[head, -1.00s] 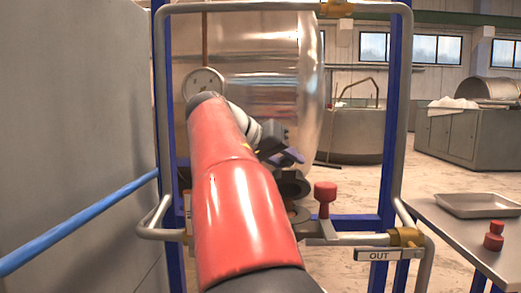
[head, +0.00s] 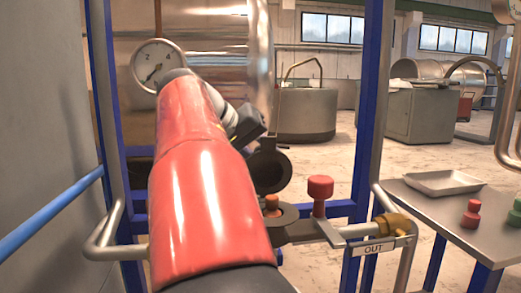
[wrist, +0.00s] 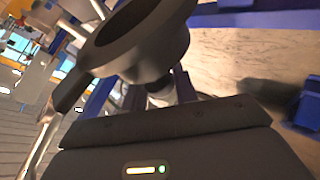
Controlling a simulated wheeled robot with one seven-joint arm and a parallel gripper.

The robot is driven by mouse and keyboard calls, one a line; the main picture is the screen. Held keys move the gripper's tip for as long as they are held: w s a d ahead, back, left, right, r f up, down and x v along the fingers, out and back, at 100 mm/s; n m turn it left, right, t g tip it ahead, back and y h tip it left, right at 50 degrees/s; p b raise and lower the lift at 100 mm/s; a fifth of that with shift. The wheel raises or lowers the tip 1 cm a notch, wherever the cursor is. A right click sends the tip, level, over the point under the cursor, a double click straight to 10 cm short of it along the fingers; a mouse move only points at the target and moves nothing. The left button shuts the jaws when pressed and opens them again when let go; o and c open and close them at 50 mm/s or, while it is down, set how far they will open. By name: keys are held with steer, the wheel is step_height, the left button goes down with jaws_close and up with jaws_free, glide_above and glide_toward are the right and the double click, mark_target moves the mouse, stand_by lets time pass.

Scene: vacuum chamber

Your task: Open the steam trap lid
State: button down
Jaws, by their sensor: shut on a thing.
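The steam trap lid (head: 268,172) is a dark round cup. In the head view it stands tipped up behind the trap body (head: 288,212), with its hollow side facing me. Something orange shows in the open top of the body. The lid also fills the upper middle of the wrist view (wrist: 170,50), hollow side in sight. My gripper (wrist: 158,90) is shut on the lid at its outer side, where a small light part shows between the fingers. In the head view my red arm hides part of the gripper, and the fingertips are hard to make out.
A red knob (head: 320,188) stands on the pipe right of the trap, near a brass fitting (head: 393,224) and an OUT label (head: 373,249). A side table (head: 425,212) with a tray (head: 444,183) is at right. Blue posts and a grey wall flank the arm.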

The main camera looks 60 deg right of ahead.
steer(key=shift+w+f, duration=0.15)
steer(key=shift+f, duration=0.15)
steer(key=c, duration=1.2)
jaws_free()
steer(key=shift+a, duration=0.1)
steer(key=shift+o, duration=0.2)
steer(key=shift+r, duration=0.15)
steer(key=shift+a+r, duration=0.15)
steer(key=shift+r, duration=0.05)
steer(key=v, duration=0.7)
steer(key=shift+a+p, duration=0.15)
steer(key=shift+p, duration=0.2)
steer(key=shift+w, duration=0.15)
steer(key=shift+c, duration=0.5)
